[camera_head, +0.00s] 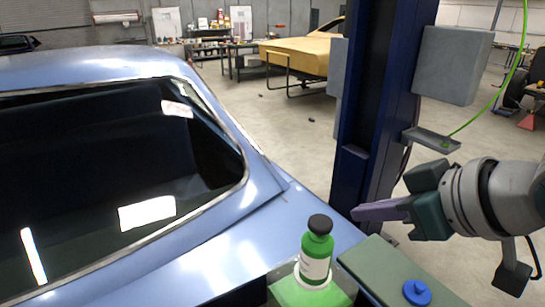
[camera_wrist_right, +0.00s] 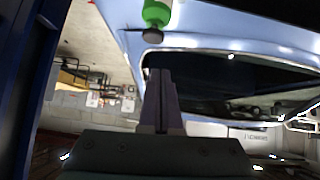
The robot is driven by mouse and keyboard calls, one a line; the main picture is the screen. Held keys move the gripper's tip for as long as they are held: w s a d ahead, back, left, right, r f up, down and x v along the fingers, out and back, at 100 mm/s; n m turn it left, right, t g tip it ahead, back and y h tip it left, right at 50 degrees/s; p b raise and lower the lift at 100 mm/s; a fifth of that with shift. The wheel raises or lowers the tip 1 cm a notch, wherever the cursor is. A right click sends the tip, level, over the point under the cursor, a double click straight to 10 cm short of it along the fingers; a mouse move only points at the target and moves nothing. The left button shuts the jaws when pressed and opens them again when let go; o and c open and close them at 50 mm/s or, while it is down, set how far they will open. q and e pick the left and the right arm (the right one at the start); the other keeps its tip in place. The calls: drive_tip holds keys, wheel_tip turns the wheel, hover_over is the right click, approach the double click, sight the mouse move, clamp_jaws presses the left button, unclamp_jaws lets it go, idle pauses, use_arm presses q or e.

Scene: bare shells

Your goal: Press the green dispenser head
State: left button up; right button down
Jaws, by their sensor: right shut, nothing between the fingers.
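A green dispenser bottle (camera_head: 317,246) with a white label and a black head (camera_head: 320,224) stands upright in the lower middle of the head view. In the right wrist view the green bottle (camera_wrist_right: 156,12) shows upside down at the top edge, with its black head (camera_wrist_right: 152,35) lowest. My right gripper (camera_head: 358,212) comes in from the right, its purple fingers together and empty. In the head view its tips are right of the black head, with a gap between. The fingers also show in the right wrist view (camera_wrist_right: 160,76). My left gripper is not in view.
The bottle stands on a bright green base (camera_head: 310,294). Beside it is a dull green surface (camera_head: 378,268) with a blue knob-like piece (camera_head: 417,291). A blue car (camera_head: 250,215) fills the left. A dark blue post (camera_head: 375,110) rises behind my right gripper.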

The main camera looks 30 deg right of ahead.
idle(0.4)
drive_tip(key=shift+s+d+r+b, duration=0.3)
drive_tip(key=shift+d+r+b, duration=0.1)
drive_tip(key=shift+d, duration=0.1)
drive_tip(key=shift+s+d+r+b, duration=0.25)
drive_tip(key=shift+d+r, duration=0.15)
drive_tip(key=shift+d, duration=0.1)
drive_tip(key=shift+w, duration=0.1)
